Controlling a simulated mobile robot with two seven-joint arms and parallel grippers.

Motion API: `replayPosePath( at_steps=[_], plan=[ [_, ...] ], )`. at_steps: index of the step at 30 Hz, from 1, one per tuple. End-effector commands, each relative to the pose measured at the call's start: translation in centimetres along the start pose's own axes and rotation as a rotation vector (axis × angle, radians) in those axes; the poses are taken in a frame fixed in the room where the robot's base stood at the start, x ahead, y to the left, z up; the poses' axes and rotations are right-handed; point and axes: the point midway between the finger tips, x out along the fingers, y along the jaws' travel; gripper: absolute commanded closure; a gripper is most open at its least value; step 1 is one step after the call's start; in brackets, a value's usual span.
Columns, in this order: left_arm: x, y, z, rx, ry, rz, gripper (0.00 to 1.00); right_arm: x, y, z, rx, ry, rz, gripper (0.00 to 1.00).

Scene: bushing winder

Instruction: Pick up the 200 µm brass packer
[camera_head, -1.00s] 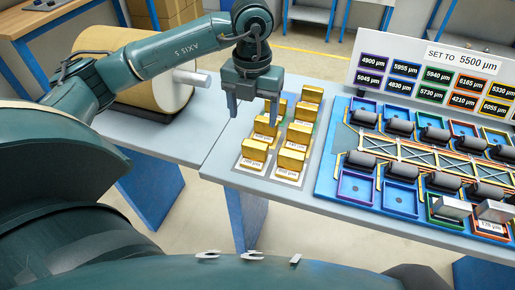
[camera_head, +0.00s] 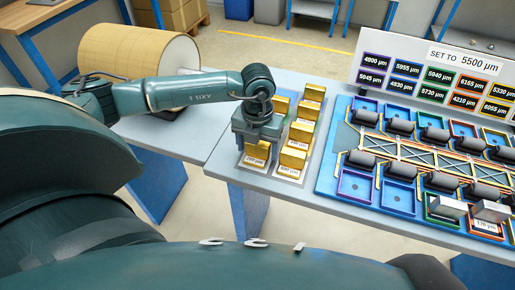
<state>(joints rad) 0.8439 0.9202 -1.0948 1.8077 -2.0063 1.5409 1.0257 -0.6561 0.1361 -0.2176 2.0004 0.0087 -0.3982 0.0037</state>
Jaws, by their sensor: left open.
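Brass packers stand in two columns on a grey labelled board (camera_head: 272,176) on the table. The front-left brass packer (camera_head: 257,153) has a small label at its front that seems to read 200 µm, but the print is blurred. My left gripper (camera_head: 258,143) is open and pointing down over the left column, just behind and above this packer. It hides the middle packer of that column, and I cannot tell whether a finger touches any packer. My right gripper is out of view.
To the right is a blue fixture (camera_head: 328,180) with dark rollers and coloured square trays. A sign panel (camera_head: 357,75) reading "SET TO 5500 µm" stands behind it. A large tan roll (camera_head: 130,58) lies on the table at left.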

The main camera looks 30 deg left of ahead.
Motion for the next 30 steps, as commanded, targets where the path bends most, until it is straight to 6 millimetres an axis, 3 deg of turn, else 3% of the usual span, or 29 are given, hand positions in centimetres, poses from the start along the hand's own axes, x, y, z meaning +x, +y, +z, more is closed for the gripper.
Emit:
replayPosePath(
  at_steps=[3,18,26,30],
  plan=[
    [0.0,0.0,0.0,0.0,0.0,0.0,0.3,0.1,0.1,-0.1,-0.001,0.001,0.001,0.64],
    [-0.1,0.0,0.0,0.0,0.0,0.0,0.71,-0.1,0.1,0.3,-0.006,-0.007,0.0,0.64],
    [-0.4,0.0,0.1,0.0,-0.002,-0.001,0.71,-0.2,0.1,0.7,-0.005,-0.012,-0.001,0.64],
    [-2.1,-0.1,0.1,0.0,-0.005,-0.002,0.71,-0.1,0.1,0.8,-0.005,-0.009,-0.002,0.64]
  ],
)
